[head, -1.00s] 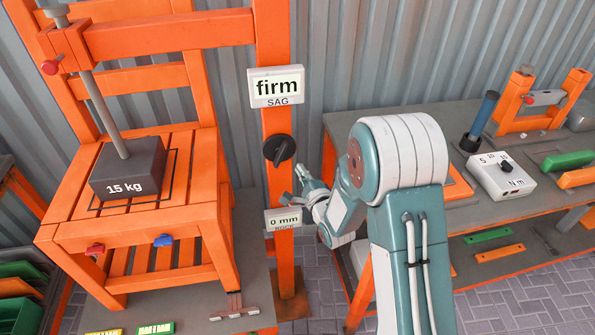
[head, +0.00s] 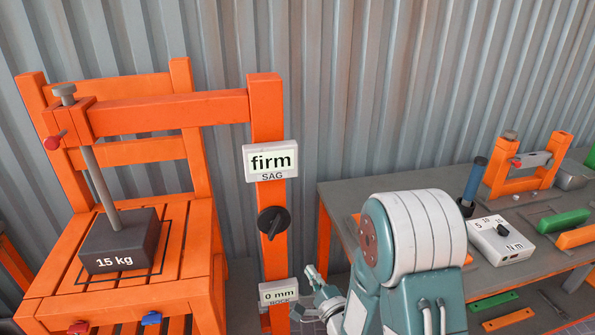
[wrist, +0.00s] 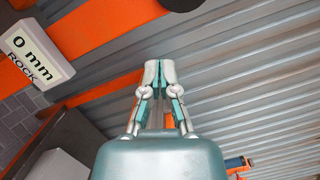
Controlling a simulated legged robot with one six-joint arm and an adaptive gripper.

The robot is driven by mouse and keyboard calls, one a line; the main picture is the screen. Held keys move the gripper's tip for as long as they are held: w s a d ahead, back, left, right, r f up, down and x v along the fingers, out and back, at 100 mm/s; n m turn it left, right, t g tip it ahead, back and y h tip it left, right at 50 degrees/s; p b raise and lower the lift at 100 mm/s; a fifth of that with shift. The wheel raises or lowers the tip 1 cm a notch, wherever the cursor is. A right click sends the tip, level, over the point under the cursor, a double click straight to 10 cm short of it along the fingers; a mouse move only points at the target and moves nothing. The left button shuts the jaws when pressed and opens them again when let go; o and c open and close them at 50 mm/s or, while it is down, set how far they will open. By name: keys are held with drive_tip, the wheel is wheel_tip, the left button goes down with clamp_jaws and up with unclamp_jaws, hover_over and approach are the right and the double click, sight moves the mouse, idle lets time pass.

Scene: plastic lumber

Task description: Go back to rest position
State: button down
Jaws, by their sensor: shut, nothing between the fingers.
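My gripper (head: 312,292) is at the end of my folded arm, low in the middle of the head view, just right of the orange post. In the wrist view my gripper (wrist: 159,72) is shut, its fingertips together with nothing between them. It is apart from the "0 mm ROCK" display (head: 279,292), which sits to its left; that display also shows at the upper left of the wrist view (wrist: 33,50). The lower part of my arm is cut off by the bottom edge of the head view.
An orange chair (head: 196,242) with a 15 kg block (head: 122,240) on its seat stands left. The orange post (head: 267,120) carries a "firm SAG" display (head: 271,162) and a black knob (head: 271,221). A workbench (head: 480,275) with a torque box (head: 500,240) stands right.

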drive_tip(key=s+d+r+n+g+h, duration=0.2)
drive_tip(key=d+r+n+g+h, duration=0.35)
drive_tip(key=d+r+n, duration=0.35)
drive_tip(key=s+r+n+g+h, duration=0.1)
drive_tip(key=s+r+n+g, duration=0.2)
drive_tip(key=s, duration=0.8)
drive_tip(key=s+d+r+n+g+h, duration=0.1)
drive_tip(key=s+r+n+g, duration=0.2)
drive_tip(key=s, duration=0.8)
drive_tip(key=shift+d+r+n, duration=0.15)
drive_tip(key=shift+r+n, duration=0.6)
drive_tip(key=shift+n, duration=0.25)
